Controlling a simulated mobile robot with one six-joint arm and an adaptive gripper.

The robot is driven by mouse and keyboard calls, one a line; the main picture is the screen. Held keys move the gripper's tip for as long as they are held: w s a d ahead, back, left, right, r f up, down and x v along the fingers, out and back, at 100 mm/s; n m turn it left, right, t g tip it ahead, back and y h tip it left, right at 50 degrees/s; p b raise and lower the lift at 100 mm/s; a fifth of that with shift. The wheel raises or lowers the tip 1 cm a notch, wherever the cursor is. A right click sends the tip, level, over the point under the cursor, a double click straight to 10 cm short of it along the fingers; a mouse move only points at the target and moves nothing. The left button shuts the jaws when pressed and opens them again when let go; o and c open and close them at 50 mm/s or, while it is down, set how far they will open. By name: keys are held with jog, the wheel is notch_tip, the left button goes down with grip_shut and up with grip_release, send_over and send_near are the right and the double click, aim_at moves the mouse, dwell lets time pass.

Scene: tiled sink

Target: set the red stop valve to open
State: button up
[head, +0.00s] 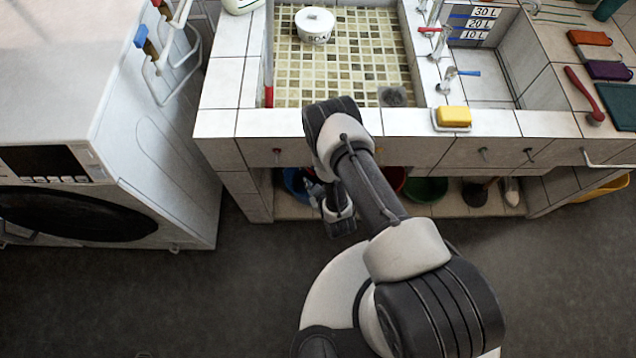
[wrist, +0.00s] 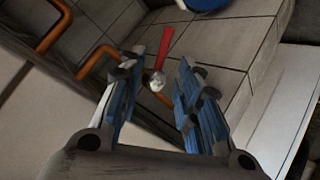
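The red stop valve shows in the wrist view as a flat red lever (wrist: 165,46) running up the picture from a silver hub (wrist: 156,82). My gripper (wrist: 161,57) is open, with its blue-padded fingers on either side of the lever and hub. I see nothing between the fingers that they clearly touch, and the depth gap is hard to tell. In the head view my gripper (head: 313,190) is low at the open shelf under the sink, partly hidden by my wrist. The stop valve is hidden in that view.
Copper-coloured pipes (wrist: 98,58) run left of the valve. A blue bucket (head: 297,184) stands on the shelf beside my gripper, and a green basin (head: 427,189) further right. The sink counter edge (head: 270,124) is above. A washing machine (head: 110,130) stands left.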

aim_at(308, 169)
jog(key=shift+v, duration=1.55)
jog(key=shift+c, duration=0.2)
